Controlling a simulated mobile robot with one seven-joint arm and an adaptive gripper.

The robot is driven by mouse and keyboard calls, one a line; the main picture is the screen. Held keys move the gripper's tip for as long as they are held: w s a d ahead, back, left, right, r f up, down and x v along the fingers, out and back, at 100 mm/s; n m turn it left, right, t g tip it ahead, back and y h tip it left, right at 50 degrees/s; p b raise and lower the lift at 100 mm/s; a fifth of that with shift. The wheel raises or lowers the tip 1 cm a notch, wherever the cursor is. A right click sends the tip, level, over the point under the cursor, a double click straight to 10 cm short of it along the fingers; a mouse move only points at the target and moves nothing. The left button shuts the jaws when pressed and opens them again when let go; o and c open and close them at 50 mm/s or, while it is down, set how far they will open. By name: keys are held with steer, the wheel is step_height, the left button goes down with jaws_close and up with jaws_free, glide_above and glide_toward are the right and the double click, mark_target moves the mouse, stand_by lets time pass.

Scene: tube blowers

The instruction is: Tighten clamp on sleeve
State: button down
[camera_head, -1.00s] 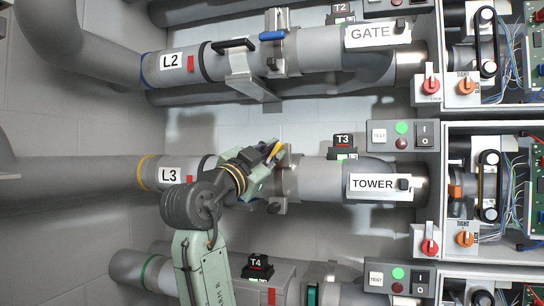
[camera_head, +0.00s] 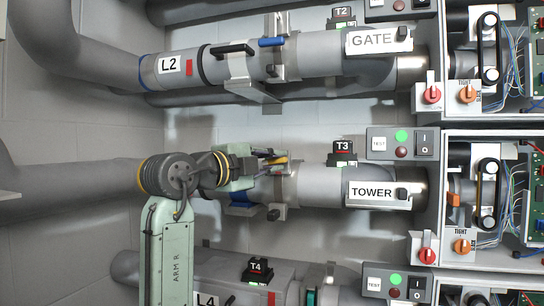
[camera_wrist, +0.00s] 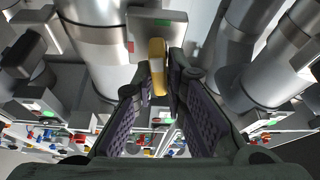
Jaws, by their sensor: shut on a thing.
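The L3 pipe clamp is a metal band (camera_head: 279,190) around the grey pipe, left of the TOWER label. Its yellow lever (camera_head: 279,160) lies nearly flat at the top of the clamp. My gripper (camera_head: 266,163) reaches it from the left and is shut on the lever. In the wrist view the yellow lever (camera_wrist: 157,66) sits between my fingertips (camera_wrist: 158,76), with the clamp's metal plate (camera_wrist: 152,22) behind it. A blue section (camera_head: 241,197) shows on the pipe just left of the clamp, below my gripper. My arm hides the L3 label and part of the pipe.
The L2 pipe (camera_head: 160,82) with its black handle (camera_head: 233,50) runs above. The T4 box (camera_head: 258,270) and lower pipe lie below. Open control cabinets (camera_head: 487,190) with wiring and knobs stand at the right. The grey wall at left is clear.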

steer(key=shift+f+m, duration=0.15)
steer(key=shift+m, duration=0.35)
steer(key=shift+g, duration=0.3)
steer(key=c, duration=1.7)
jaws_free()
steer(key=shift+o, duration=0.2)
steer(key=shift+s+a, duration=0.1)
steer(key=v, duration=1.1)
steer(key=shift+s+a, duration=0.2)
steer(key=shift+s, duration=0.15)
